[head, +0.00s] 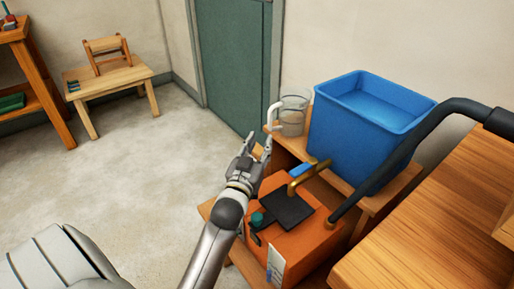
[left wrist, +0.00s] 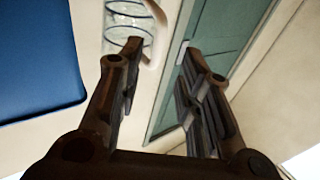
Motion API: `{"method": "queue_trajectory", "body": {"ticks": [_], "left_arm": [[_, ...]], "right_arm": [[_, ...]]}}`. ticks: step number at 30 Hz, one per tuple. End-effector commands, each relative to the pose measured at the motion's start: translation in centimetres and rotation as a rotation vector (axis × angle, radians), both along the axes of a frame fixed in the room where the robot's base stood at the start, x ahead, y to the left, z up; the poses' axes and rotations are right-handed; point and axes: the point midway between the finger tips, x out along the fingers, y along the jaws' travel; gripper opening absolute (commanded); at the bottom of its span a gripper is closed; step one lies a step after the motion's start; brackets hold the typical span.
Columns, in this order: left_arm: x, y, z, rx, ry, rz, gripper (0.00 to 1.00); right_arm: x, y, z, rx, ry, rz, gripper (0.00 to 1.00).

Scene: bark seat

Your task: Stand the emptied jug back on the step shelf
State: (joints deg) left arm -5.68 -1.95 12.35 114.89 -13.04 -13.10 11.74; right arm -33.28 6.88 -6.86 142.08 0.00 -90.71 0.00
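The clear jug (head: 294,112) with a pale handle stands upright on the upper board of the wooden step shelf (head: 402,188), left of the blue bin. Its lower part looks greyer; I cannot tell whether liquid is inside. My left gripper (head: 258,146) is in front of and below the jug, apart from it. In the left wrist view the gripper (left wrist: 160,50) has its two fingers spread with nothing between them. The jug (left wrist: 128,28) and its handle show beyond the left fingertip. My right gripper is not in view.
The blue bin (head: 362,130) holds blue liquid or has a blue inside. An orange box (head: 300,240) with a black pad and brass handle sits below, near a black tube (head: 400,150). A wooden counter (head: 430,240) is at right. Open floor (head: 140,170) lies left.

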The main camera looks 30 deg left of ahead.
Motion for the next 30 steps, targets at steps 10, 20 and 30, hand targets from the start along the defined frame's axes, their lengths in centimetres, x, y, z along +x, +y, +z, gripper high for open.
{"method": "queue_trajectory", "body": {"ticks": [10, 20, 30], "left_arm": [[-1.7, -0.5, -0.2, 0.000, -0.001, 0.000, 0.33], [-1.7, -0.5, -0.2, 0.000, 0.000, 0.000, 0.33], [-1.7, -0.5, -0.2, 0.000, 0.000, 0.000, 0.33]], "right_arm": [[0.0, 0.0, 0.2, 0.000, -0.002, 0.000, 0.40], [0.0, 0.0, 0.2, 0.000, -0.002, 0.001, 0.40], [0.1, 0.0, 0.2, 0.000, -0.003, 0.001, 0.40]]}}
